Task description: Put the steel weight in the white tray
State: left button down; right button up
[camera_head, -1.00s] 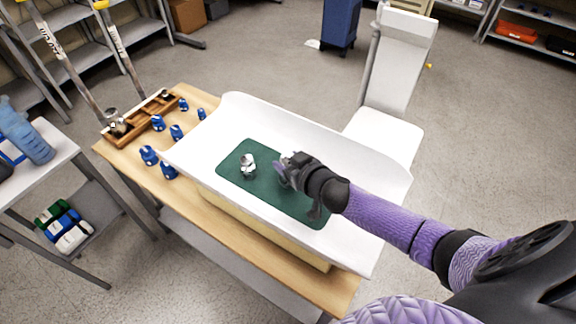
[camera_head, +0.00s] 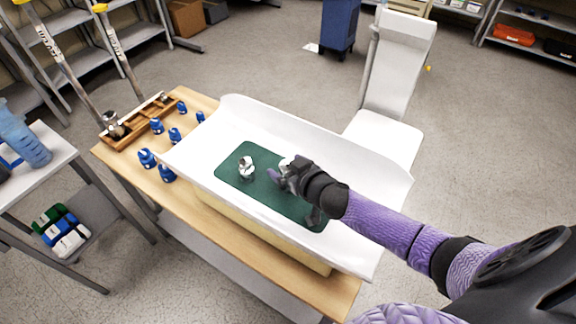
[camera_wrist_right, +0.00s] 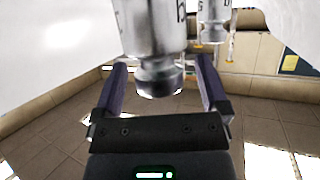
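A small steel weight (camera_head: 246,168) stands upright on the green mat (camera_head: 232,157) inside the large white tray (camera_head: 350,245). My right gripper (camera_head: 276,177) is over the mat, just right of that weight. In the right wrist view a steel weight (camera_wrist_right: 155,30) with dark markings and a knob is close up. Its knob lies between the two purple fingers of my right gripper (camera_wrist_right: 162,92), with gaps on both sides. A second steel piece (camera_wrist_right: 213,28) shows behind it. A pale shape by the gripper in the head view is mostly hidden. My left gripper is not in view.
Several blue weights (camera_head: 167,173) stand on the wooden table (camera_head: 130,165) left of the tray. A wooden holder (camera_head: 150,117) with a steel piece (camera_head: 112,123) is at the table's back left. A white chair (camera_head: 385,130) stands behind the tray. The tray's right end is bare.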

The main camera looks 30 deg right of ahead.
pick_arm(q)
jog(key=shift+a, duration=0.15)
pick_arm(e)
jog(key=shift+r+p, duration=0.3)
jog(key=shift+r, duration=0.05)
jog(key=shift+s+r+p, duration=0.1)
jog(key=shift+r+p, duration=0.35)
jog(key=shift+r, duration=0.1)
pick_arm(q)
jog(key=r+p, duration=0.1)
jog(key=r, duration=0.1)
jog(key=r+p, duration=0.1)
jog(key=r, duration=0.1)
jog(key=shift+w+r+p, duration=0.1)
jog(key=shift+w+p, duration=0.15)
jog(key=shift+p, duration=0.1)
pick_arm(e)
jog(key=v, duration=1.1)
jog(key=shift+s, duration=0.35)
jog(key=shift+f, duration=0.15)
